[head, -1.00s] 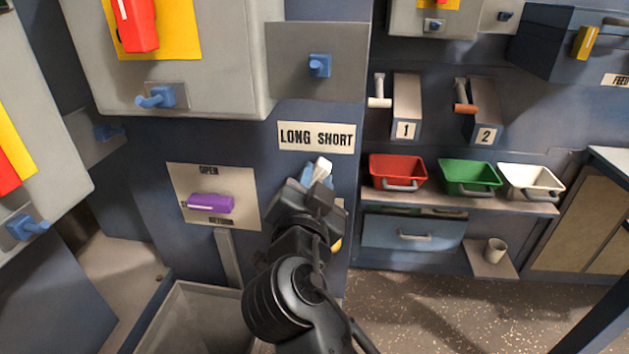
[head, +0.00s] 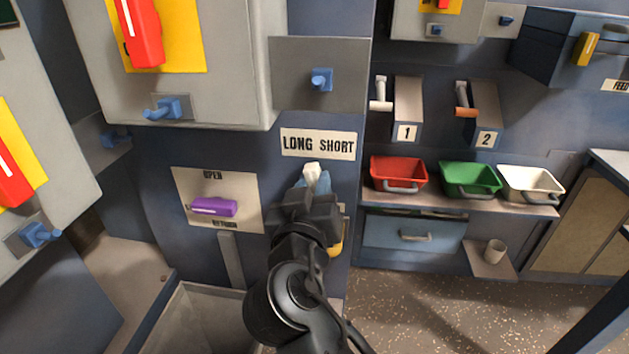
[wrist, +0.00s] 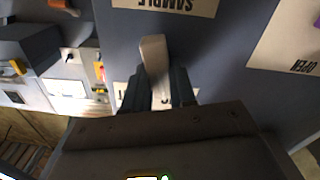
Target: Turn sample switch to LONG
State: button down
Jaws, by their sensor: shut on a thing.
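The sample switch is a cream lever (head: 312,172) on the blue panel, just below the LONG SHORT label (head: 318,143). Its tip is under the gap between the two words, near the end of LONG. In the wrist view the lever (wrist: 154,55) sticks out past my fingertips, leaning slightly. My gripper (head: 313,190) is shut on the lever; its dark fingers (wrist: 160,88) are on either side of it. The lever's base is hidden behind my gripper. A plate reading SAMPLE (wrist: 172,5) is partly cut off in the wrist view.
A purple handle (head: 214,207) on an OPEN/RETURN plate is left of my gripper. Blue knobs (head: 321,79) (head: 163,109) are above. Red (head: 398,188), green (head: 470,193) and white bins (head: 530,197) stand on a shelf at right. A grey open container (head: 205,290) is below left.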

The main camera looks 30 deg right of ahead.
jog(key=shift+a+n+p, duration=0.1)
jog(key=shift+n+p, duration=0.65)
jog(key=shift+n, duration=1.15)
jog(key=shift+f, duration=0.1)
jog(key=c, duration=0.9)
grip_release()
jog(key=v, duration=0.7)
jog(key=shift+s+a+b, duration=0.25)
jog(key=shift+s+b, duration=0.05)
jog(key=shift+b, duration=0.05)
